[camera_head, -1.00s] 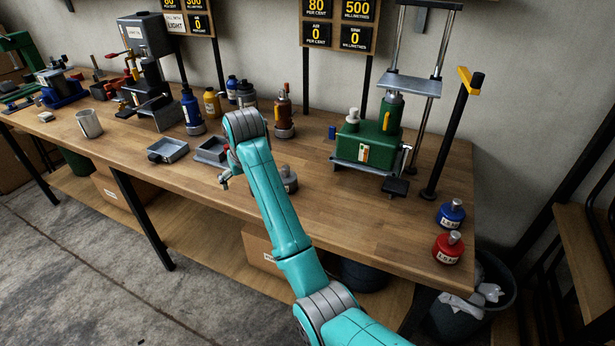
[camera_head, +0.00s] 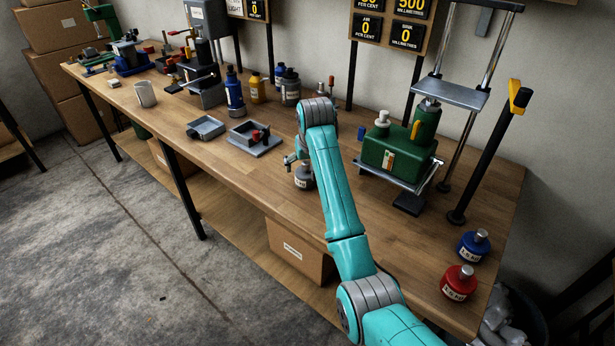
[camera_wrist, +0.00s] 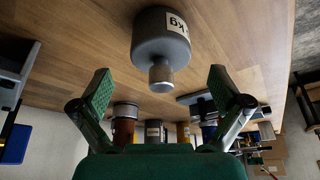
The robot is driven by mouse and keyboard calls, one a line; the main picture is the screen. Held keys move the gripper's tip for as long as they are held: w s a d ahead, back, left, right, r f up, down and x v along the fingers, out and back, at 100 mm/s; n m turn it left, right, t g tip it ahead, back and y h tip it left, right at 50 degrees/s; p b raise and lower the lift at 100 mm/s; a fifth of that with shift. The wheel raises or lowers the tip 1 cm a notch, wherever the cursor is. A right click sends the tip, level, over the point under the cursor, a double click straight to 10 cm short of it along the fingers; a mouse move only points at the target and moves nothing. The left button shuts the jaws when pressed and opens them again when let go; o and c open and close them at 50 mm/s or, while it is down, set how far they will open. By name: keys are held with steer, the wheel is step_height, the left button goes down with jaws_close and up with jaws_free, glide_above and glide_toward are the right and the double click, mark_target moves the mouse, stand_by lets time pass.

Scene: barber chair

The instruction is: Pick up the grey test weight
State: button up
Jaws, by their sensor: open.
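The grey test weight (camera_head: 304,177) stands on the wooden workbench, partly hidden by my arm in the head view. In the wrist view the grey weight (camera_wrist: 163,36) shows upside down at the top centre, with a pale label and a narrow neck and knob pointing towards my gripper. My gripper (camera_wrist: 160,92) is open, with one green-padded finger to either side of the knob's line and nothing between them. In the head view my gripper (camera_head: 292,158) is just beside the weight's top at its upper left. I cannot tell whether they touch.
A green press (camera_head: 384,158) stands right of the weight. A blue weight (camera_head: 473,247) and a red weight (camera_head: 458,284) stand near the bench's right end. Bare wood lies in front of the press.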

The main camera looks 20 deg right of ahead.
mark_target(305, 172)
steer(key=shift+x, duration=2.6)
steer(key=shift+s, duration=0.1)
steer(key=c, duration=1.8)
steer(key=shift+r, duration=0.2)
jaws_close()
